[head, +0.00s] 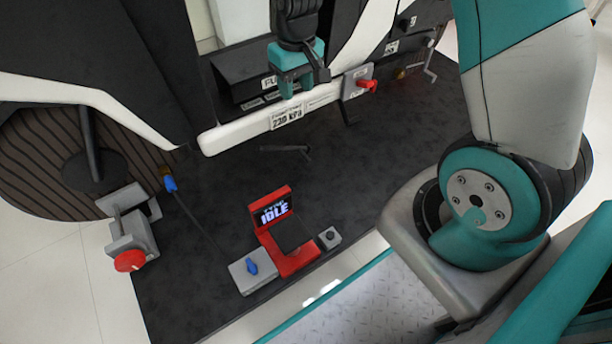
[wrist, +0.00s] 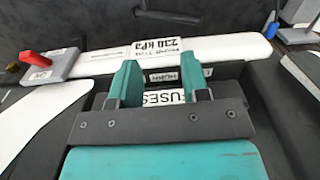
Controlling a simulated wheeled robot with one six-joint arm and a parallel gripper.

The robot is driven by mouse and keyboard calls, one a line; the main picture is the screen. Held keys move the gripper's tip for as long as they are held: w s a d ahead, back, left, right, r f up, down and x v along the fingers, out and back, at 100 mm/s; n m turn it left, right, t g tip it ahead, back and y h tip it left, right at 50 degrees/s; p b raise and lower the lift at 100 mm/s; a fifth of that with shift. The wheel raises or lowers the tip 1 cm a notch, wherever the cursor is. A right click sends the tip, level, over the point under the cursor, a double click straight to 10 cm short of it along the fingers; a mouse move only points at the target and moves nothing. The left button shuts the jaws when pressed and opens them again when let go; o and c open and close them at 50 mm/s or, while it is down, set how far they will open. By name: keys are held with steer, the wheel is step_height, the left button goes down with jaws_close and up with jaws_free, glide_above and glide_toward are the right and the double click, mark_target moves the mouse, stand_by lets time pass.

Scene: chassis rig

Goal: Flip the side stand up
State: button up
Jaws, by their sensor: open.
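A thin dark bar with a bent end (head: 285,149), which looks like the side stand, shows low over the dark mat, in front of the white sill bar. A dark piece at the top edge of the wrist view (wrist: 160,14) appears to be the same part, cut off by the frame. My gripper (head: 302,84) has teal fingers and is open and empty. It is above and behind the white sill bar, apart from the stand. In the wrist view my gripper (wrist: 161,84) has a FUSES label (wrist: 165,98) showing between its fingers.
The white sill bar (head: 235,132) carries a 230 kPa label. A red lever (head: 367,86) on a grey plate is at its right end. Mat between is clear.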

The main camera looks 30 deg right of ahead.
steer(key=b, duration=0.3)
glide_toward(306, 156)
steer(key=shift+m+h, duration=0.3)
steer(key=shift+h, duration=0.1)
step_height(306, 156, down, 9)
steer(key=b, duration=0.9)
steer(key=shift+a, duration=0.15)
jaws_close()
